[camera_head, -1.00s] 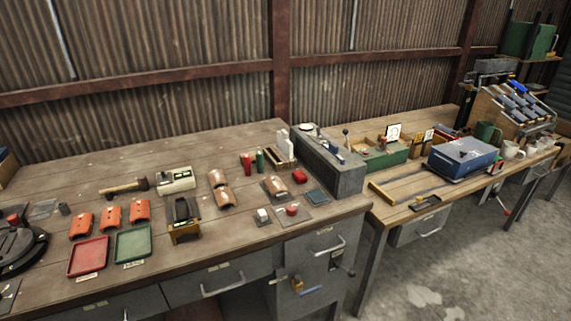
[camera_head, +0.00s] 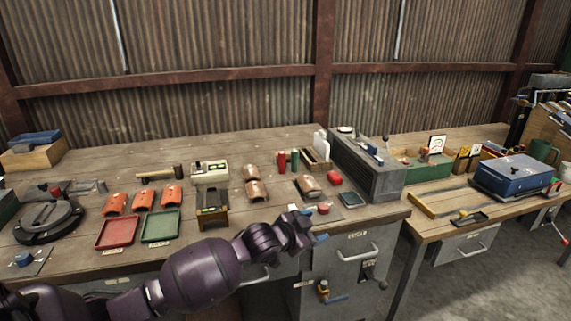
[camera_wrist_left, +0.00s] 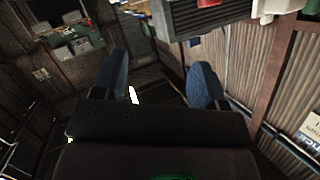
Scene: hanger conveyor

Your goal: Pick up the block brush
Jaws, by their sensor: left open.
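I cannot pick out the block brush for certain in either view. A small black-topped piece with a yellow-brown base (camera_head: 212,205) stands near the front of the left bench (camera_head: 95,170), but I cannot tell if it is a brush. My left gripper (camera_head: 308,222) is at the bench's front edge, in front of the drawer cabinet and near a small red-topped piece (camera_head: 323,208). In the left wrist view its two blue fingers (camera_wrist_left: 162,75) are apart with nothing between them. My right gripper is not in view.
A red tray (camera_head: 117,232) and a green tray (camera_head: 161,226) lie at the bench front. Orange curved tiles (camera_head: 143,198) lie behind them. A grey metal box (camera_head: 370,165) stands at the bench's right end. A second bench (camera_head: 440,205) holds a blue case (camera_head: 513,174).

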